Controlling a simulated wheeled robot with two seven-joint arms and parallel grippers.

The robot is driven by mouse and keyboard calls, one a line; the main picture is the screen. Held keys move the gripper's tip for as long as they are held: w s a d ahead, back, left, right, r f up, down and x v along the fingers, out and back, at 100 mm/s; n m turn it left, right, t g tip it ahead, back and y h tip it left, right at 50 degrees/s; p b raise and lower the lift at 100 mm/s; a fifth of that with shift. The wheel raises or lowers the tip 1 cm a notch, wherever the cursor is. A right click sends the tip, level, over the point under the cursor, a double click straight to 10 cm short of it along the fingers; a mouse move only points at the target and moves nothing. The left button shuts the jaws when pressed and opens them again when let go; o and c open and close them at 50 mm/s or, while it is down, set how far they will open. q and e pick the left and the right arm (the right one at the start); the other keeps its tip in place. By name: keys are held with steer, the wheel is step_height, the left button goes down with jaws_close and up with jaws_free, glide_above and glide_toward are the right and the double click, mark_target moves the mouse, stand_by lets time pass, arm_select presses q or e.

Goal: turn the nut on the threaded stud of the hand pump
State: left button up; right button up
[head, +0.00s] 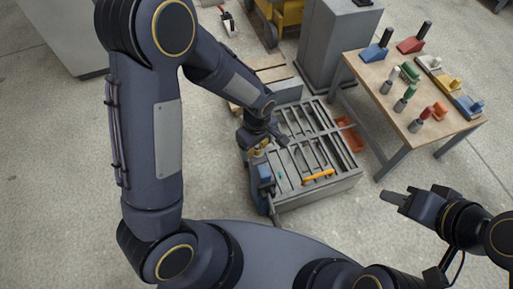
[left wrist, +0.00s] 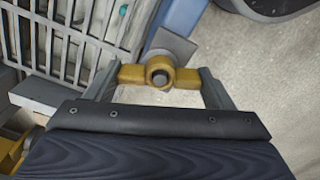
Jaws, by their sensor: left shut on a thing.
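The brass-yellow nut (left wrist: 132,73) has two wings and a round hub in the left wrist view. The dark end of the threaded stud (left wrist: 160,78) shows in the hub. My left gripper (left wrist: 160,84) is shut on the nut, one finger at the end of each wing. In the head view my left gripper (head: 261,142) points down at the left edge of the mould, and the nut is mostly hidden. The hand pump (head: 265,174) shows blue beside the mould's near left side. My right gripper (head: 394,197) is away at the right, touching nothing; its finger gap cannot be made out.
The grey slatted panel mould (head: 330,187) stands on the concrete floor, with an orange-yellow bar (head: 319,175) on it. A wooden table (head: 373,80) with several coloured tools stands at the right. A grey cabinet (head: 338,45) stands behind. The floor between mould and right arm is clear.

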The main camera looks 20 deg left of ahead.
arm_select(q)
steer(key=shift+n, duration=2.7)
steer(key=n+p, duration=0.2)
steer(key=shift+r+n, duration=0.15)
steer(key=shift+n, duration=0.55)
